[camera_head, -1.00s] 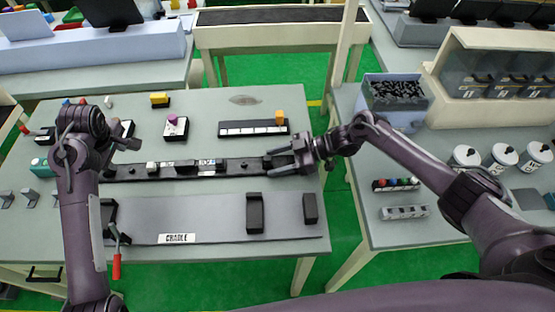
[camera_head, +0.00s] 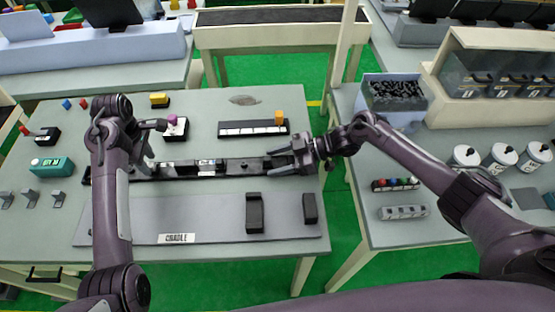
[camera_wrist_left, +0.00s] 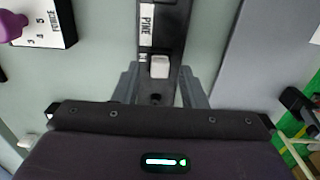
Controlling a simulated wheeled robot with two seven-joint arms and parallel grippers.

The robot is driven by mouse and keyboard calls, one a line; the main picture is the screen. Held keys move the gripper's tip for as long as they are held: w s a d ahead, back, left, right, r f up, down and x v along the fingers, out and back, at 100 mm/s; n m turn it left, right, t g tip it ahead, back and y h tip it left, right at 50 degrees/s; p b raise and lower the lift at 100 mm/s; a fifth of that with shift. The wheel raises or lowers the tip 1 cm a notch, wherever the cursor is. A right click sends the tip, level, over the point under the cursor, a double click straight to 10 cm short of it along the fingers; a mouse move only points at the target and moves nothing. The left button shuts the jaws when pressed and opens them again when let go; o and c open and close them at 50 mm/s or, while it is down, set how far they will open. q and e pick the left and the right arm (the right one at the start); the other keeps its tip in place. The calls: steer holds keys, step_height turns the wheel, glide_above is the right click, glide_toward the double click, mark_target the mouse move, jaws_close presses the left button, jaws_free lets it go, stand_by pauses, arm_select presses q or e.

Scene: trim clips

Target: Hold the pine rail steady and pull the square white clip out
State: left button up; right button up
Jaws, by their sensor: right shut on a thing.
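The pine rail (camera_head: 240,166) is a long dark bar lying across the table. Its white PINE label (camera_wrist_left: 147,25) shows in the left wrist view. The square white clip (camera_wrist_left: 159,67) sits on the rail just past that label. My left gripper (camera_wrist_left: 159,70) is open, with one finger on each side of the rail and the clip between the fingertips, gaps showing on both sides. My right gripper (camera_head: 272,160) is shut on the rail's right end.
The grey cradle plate (camera_head: 215,215) with black blocks (camera_head: 254,212) lies in front of the rail. Behind it are a black block with a purple knob (camera_head: 174,128) and a white-marked strip (camera_head: 252,129). A teal box (camera_head: 52,166) stands at the left.

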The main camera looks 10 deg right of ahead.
arm_select(q)
steer(key=shift+f, duration=0.85)
jaws_close()
jaws_free()
steer(key=shift+r, duration=0.25)
jaws_close()
stand_by(0.5)
